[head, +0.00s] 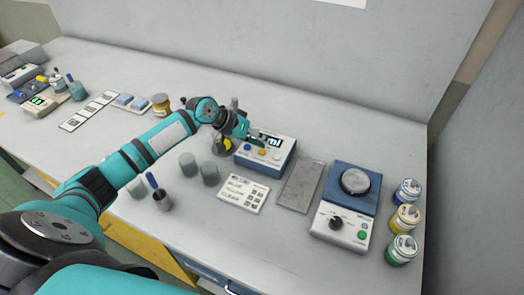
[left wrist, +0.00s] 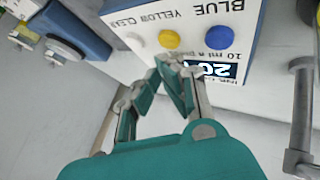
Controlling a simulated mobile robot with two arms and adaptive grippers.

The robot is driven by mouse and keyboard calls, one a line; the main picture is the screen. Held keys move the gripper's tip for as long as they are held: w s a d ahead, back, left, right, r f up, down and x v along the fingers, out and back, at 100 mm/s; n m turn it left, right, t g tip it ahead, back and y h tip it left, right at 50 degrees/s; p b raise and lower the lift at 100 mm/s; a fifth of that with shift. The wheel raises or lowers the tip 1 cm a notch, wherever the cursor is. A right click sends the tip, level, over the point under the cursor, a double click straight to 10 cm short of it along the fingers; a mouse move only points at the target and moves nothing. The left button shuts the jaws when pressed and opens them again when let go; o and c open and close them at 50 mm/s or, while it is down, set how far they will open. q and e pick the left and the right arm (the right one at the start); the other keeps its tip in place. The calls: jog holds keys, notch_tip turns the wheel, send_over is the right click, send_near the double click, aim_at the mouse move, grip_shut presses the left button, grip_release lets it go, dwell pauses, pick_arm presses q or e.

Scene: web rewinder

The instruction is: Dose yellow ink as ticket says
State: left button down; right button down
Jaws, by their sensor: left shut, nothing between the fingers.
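The ink dispenser (head: 264,155) is a white and blue box at mid-table. In the left wrist view its panel, upside down, has a yellow button (left wrist: 169,40) between a white and a blue button. It reads "10 ml a press", and the display (left wrist: 218,70) shows about 20, partly covered by a finger. My left gripper (head: 250,137) is shut and empty; its fingertips (left wrist: 170,64) are close to the yellow button, contact unclear. A round vessel with yellow in it (head: 227,146) stands left of the dispenser. The ticket card (head: 243,193) lies in front, its print too small to read.
Grey cups (head: 210,173) stand left of the card. A grey plate (head: 300,186) and a blue-white device (head: 340,234) lie to the right. Several ink jars (head: 405,218) line the right edge. A metal post (left wrist: 301,115) stands beside the dispenser.

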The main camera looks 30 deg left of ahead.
pick_arm(q)
jog(key=shift+f, duration=0.15)
dwell(0.3)
jog(key=shift+f, duration=0.25)
jog(key=shift+f, duration=0.45)
dwell(0.5)
dwell(0.3)
jog(key=shift+r, duration=0.45)
jog(key=shift+r+p, duration=0.35)
jog(key=shift+p, duration=0.25)
